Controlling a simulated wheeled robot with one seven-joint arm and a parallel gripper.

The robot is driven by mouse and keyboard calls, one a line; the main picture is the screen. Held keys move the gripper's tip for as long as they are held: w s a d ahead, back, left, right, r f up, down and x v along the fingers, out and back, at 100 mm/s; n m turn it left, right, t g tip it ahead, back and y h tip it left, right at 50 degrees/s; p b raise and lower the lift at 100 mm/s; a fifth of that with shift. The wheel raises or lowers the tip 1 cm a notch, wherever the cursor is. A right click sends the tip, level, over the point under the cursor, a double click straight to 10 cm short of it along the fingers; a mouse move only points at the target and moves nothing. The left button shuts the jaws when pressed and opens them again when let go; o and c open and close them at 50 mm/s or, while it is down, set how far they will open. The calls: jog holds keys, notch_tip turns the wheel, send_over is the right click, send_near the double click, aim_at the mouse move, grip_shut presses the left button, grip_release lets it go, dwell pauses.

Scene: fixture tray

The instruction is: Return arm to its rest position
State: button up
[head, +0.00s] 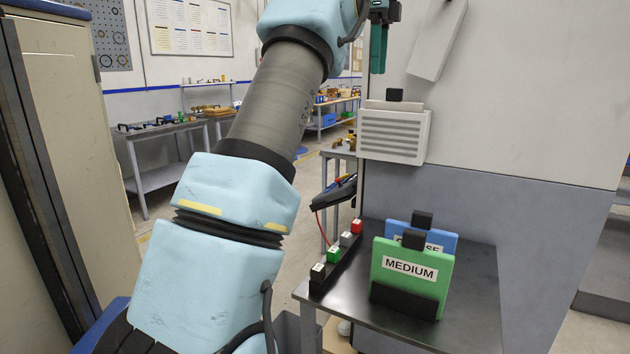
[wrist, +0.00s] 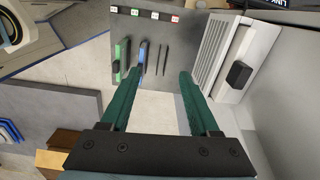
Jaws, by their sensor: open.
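My gripper (head: 379,62) is high at the top of the head view, in front of the grey cabinet wall and above a white vented box. In the wrist view my gripper (wrist: 160,74) has its two green fingers spread wide with nothing between them. My arm reaches up through the middle of the head view. Far below the fingers, a green plate labelled MEDIUM (head: 412,268) and a blue plate (head: 439,238) stand upright on a dark table (head: 470,300). The blue plate's label is partly hidden. They also show edge-on in the wrist view.
The white vented box (head: 393,133) with a black knob is on the wall just below my gripper. A white panel (head: 437,40) slants to its right. Small labelled blocks (head: 334,252) line the table's left edge. A beige cabinet (head: 60,150) stands at left.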

jog(key=s+a+f+n, duration=0.2)
jog(key=a+f+n, duration=0.4)
jog(key=f, duration=0.4)
jog(key=s+a+f+n, duration=0.1)
jog(key=a+f+n, duration=0.45)
jog(key=f, duration=0.35)
jog(key=s+a+f+n, duration=0.4)
jog(key=s+f, duration=0.4)
jog(key=s, duration=0.2)
jog(key=s+a+f+n+t, duration=0.1)
jog(key=s+a+f+n, duration=0.4)
jog(key=s+f, duration=0.3)
jog(key=shift+s+a+n+t, duration=0.2)
jog(key=shift+s+n+t, duration=0.1)
jog(key=shift+s+n, duration=0.5)
jog(key=shift+s+f, duration=0.1)
jog(key=shift+s, duration=0.05)
jog(key=shift+c, duration=0.4)
